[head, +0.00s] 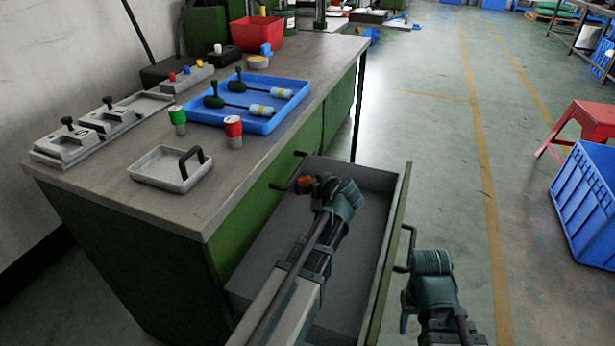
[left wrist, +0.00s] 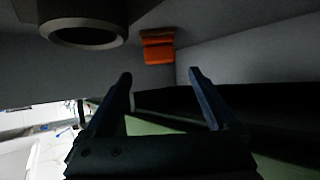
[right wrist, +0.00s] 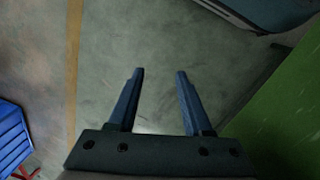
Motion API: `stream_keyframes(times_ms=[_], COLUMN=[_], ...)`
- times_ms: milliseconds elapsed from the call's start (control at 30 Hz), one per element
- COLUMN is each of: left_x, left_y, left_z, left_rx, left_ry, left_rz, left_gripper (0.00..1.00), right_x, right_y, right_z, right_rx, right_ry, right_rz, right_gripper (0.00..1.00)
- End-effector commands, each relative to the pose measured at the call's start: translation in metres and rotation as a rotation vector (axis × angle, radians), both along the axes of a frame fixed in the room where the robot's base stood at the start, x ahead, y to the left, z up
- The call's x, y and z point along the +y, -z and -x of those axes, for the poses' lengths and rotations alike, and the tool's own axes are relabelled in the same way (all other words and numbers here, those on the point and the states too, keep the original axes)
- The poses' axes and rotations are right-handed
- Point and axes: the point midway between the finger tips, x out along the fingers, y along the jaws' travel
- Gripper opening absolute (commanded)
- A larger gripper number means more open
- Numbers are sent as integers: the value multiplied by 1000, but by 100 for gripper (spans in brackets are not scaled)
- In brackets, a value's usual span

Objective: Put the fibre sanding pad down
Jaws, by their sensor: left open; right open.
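The orange fibre sanding pad (left wrist: 158,48) shows in the left wrist view just beyond my left fingertips, against the grey inside of the open drawer (head: 377,180). A small orange part of it (head: 304,180) shows in the head view beside my left gripper (head: 318,186). The left gripper (left wrist: 160,78) is open, with a clear gap between its fingers and nothing in it. I cannot tell exactly how the pad touches the drawer. My right gripper (head: 408,312) is outside the drawer, right of its front. It is open and empty over bare floor in the right wrist view (right wrist: 160,75).
The workbench (head: 110,185) carries a grey tray with a black handle (head: 165,178), a blue tray (head: 205,108) with tools, red and green cans, and a red bin (head: 257,36). The drawer's green front (head: 392,262) stands between my arms. A blue crate (head: 590,205) is at the right.

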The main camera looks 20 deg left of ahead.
Motion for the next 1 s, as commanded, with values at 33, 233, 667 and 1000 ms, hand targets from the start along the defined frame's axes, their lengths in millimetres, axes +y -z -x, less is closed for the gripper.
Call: stream_keyframes(times_ms=[33,233,667,1000], left_x=[-8,-31,-45,-45], left_y=[-11,-26,-33,-34], left_z=[9,29,40,40], left_rx=[0,-1,-1,1], left_ry=[4,2,0,0], left_rz=[0,1,1,1], left_gripper=[91,91,91,91], right_x=[0,0,0,0], right_y=[-11,-26,-33,-34], right_z=[0,0,0,0], right_rx=[0,1,1,1], right_ry=[-1,-5,-8,-8], right_rz=[0,0,0,0], right_gripper=[50,50,50,50])
